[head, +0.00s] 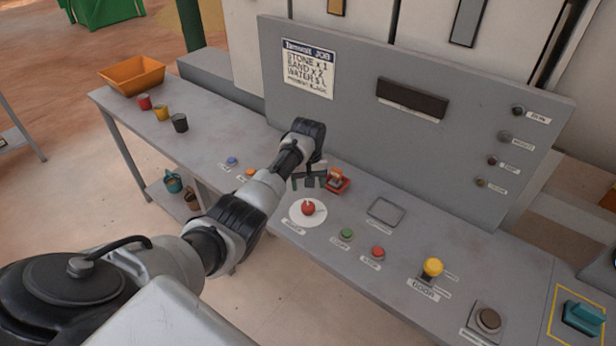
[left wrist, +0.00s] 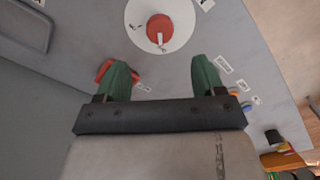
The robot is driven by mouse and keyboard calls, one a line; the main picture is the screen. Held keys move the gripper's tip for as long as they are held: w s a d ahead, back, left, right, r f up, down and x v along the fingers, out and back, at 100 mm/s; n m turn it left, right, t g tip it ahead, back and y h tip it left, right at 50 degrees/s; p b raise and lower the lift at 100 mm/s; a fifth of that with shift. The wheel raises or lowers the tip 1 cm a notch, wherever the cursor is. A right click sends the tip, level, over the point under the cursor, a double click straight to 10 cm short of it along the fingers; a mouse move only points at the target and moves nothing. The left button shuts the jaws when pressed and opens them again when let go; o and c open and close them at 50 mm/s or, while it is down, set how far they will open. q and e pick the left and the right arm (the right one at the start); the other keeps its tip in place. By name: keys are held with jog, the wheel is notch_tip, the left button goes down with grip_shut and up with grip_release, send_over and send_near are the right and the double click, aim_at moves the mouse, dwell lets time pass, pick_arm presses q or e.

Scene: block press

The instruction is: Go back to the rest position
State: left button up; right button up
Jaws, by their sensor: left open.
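My left arm reaches in from the lower left of the head view. Its gripper (head: 309,182) hangs over the console, beside the red-orange switch (head: 337,180) and behind the red dial (head: 308,208) on its white disc. In the left wrist view the two green fingertips (left wrist: 162,78) are spread apart with nothing between them. The red dial (left wrist: 159,29) lies ahead of them there. The red-orange switch (left wrist: 104,72) shows partly hidden behind one finger. Whether a finger touches it, I cannot tell. My right gripper is in neither view.
A grey upright panel (head: 470,150) with a job sheet (head: 308,68) stands behind the console. Green (head: 347,233) and red (head: 378,252) buttons and a yellow knob (head: 433,267) stand to the right. An orange bin (head: 132,74) and several cups are at the far left.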

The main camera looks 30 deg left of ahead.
pick_arm(q)
jog(key=shift+r, duration=0.75)
jog(key=shift+f, duration=0.1)
